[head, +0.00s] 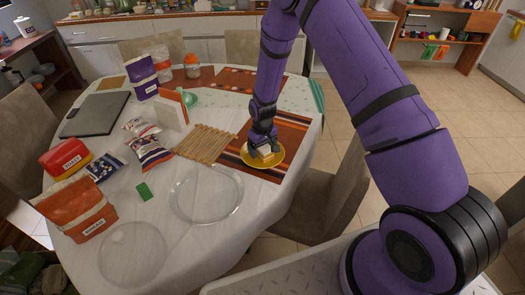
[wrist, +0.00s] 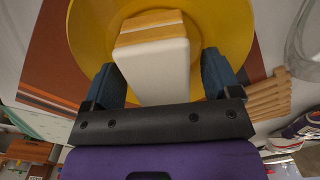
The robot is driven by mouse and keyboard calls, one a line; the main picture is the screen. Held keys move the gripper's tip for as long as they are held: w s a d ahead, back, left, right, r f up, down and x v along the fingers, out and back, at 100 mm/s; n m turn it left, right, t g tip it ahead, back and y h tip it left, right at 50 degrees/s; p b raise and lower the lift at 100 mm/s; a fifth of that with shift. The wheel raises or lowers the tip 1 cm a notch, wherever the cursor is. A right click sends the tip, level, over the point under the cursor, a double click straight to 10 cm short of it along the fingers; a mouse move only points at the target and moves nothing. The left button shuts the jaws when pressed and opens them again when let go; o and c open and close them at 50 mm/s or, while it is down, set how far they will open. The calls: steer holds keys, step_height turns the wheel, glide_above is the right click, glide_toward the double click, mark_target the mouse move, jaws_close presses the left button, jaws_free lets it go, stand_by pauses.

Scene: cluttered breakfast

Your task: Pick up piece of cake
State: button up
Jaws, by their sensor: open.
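The piece of cake (wrist: 153,65), white on its near face with tan layers, sits on a yellow plate (wrist: 215,16). In the head view the cake (head: 264,154) shows small on the yellow plate (head: 277,159), partly covered by my gripper. My gripper (wrist: 160,78) is open, with one blue finger on each side of the cake's near end. In the head view my gripper (head: 262,145) is right over the plate. I cannot tell whether the fingers touch the cake.
The plate lies on a striped placemat (head: 285,140) near the table's right edge. A wooden slatted trivet (head: 205,143) lies just left of it. A clear glass dish (head: 206,194) is in front. Bags, boxes and a laptop (head: 94,113) crowd the left side. A chair (head: 335,205) stands at right.

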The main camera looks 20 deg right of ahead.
steer(key=shift+f, duration=0.1)
steer(key=c, duration=1)
steer(key=shift+c, duration=0.2)
steer(key=shift+r, duration=0.95)
steer(key=shift+s+r, duration=0.25)
steer(key=shift+r, duration=0.2)
steer(key=shift+s+r, duration=0.2)
steer(key=shift+r, duration=0.25)
steer(key=s+r, duration=0.1)
steer(key=s, duration=1.4)
steer(key=shift+r, duration=0.15)
